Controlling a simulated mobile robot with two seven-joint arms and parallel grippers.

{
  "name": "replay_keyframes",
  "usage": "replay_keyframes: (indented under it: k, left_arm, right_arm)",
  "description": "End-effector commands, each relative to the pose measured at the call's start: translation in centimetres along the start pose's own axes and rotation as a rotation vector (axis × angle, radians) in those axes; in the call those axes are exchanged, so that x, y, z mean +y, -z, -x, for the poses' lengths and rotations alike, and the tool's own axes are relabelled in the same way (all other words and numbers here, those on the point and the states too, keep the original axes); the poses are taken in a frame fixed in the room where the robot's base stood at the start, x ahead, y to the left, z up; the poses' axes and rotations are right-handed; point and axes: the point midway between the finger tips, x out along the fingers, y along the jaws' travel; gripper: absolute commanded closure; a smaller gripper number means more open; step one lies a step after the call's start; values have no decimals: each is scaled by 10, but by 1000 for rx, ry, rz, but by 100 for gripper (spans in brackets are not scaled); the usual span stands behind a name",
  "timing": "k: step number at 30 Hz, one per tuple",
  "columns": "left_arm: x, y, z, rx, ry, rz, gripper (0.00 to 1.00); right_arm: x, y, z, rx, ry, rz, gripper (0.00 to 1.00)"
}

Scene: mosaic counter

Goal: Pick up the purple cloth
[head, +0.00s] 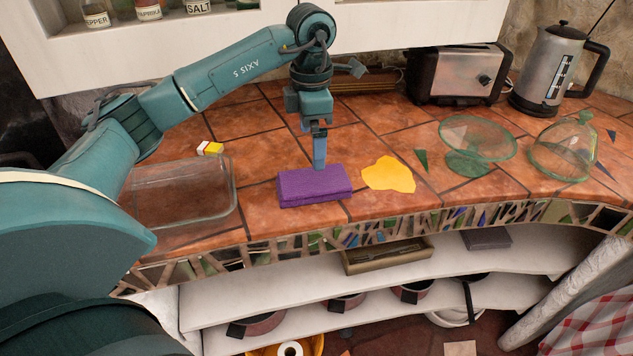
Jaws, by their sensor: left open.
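The purple cloth (314,186) lies folded on the tiled counter near its front edge, in the middle of the head view. My left gripper (319,163) points down directly over the back edge of the cloth. The jaws are open, seen nearly side-on, and one finger hides the other. The fingertips are at or just above the cloth; I cannot tell whether they touch it. The cloth lies flat on the counter. My right gripper is not in view.
A clear glass dish (185,192) stands left of the cloth, with a small yellow-and-white block (210,148) behind it. A flat yellow patch (388,175) lies to the right. Further right are a glass stand (478,140), glass dome (565,150), toaster (456,75) and kettle (548,68).

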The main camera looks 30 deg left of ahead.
Motion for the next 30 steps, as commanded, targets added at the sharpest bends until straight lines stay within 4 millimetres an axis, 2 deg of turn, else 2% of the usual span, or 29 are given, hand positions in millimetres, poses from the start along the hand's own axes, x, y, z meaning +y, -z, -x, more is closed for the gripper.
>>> replay_keyframes:
  k: [3,6,14,21,25,30]
  left_arm:
    - [-1,0,-24,2,3,-1,0]
    - [-1,0,-38,0,3,0,0]
    - [-1,-1,-58,1,4,0,0]
    - [0,-2,-93,0,4,-1,0]
    - [0,-2,-101,-2,3,-2,0]
    - [0,-2,-101,-3,2,-2,0]
  right_arm:
    - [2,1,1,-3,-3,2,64]
    - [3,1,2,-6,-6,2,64]
    - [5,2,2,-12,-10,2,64]
    - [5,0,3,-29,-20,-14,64]
    - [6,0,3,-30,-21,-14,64]
    - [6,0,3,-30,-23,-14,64]
